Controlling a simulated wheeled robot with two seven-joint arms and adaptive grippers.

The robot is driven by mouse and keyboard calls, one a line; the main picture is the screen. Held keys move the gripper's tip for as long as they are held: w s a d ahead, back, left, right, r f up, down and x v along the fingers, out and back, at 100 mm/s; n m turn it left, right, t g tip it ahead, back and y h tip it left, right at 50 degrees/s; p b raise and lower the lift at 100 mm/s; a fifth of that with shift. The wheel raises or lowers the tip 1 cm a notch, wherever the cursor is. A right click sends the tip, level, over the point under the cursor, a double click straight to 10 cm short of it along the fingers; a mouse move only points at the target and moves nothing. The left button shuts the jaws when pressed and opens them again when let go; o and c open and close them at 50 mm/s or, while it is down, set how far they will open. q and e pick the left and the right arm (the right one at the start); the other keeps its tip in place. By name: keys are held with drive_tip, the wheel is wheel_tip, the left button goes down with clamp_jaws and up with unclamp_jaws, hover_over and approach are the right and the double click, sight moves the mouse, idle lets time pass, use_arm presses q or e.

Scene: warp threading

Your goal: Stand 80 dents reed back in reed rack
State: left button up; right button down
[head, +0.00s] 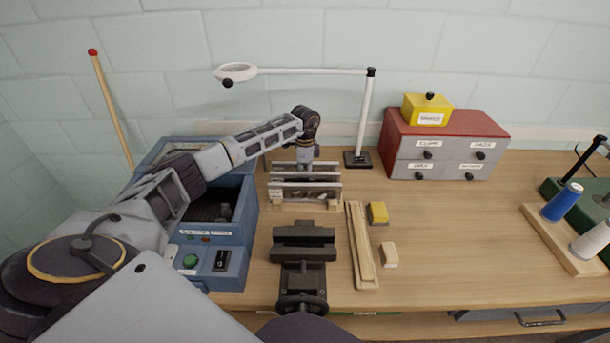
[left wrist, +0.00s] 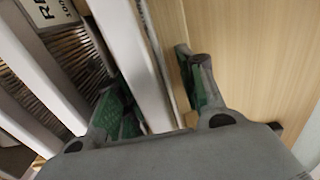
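The reed rack (head: 336,205) stands on the bench left of centre, with pale reeds (head: 318,172) upright in it. My left gripper (head: 305,158) reaches down at the rack's back from above. In the left wrist view its green-padded fingers (left wrist: 156,95) are apart, with a pale bar (left wrist: 125,45) running between them. The right-hand finger is clear of that bar; I cannot tell whether the other touches it. A reed with fine wires and a partly cut-off label (left wrist: 50,10) shows beside it. I cannot tell which reed is the 80 dents one. My right gripper is not in view.
A blue box (head: 240,215) stands left of the rack, under my left arm. A dark vise (head: 303,238) is in front. Wooden strips (head: 360,245), a yellow block (head: 377,212) and a lamp post (head: 363,120) are to the right. The bench further right is clear before the drawers (head: 445,150).

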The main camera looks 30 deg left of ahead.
use_arm(q)
wheel_tip(320, 180, up, 12)
drive_tip(key=shift+f, duration=0.15)
idle(0.5)
idle(0.7)
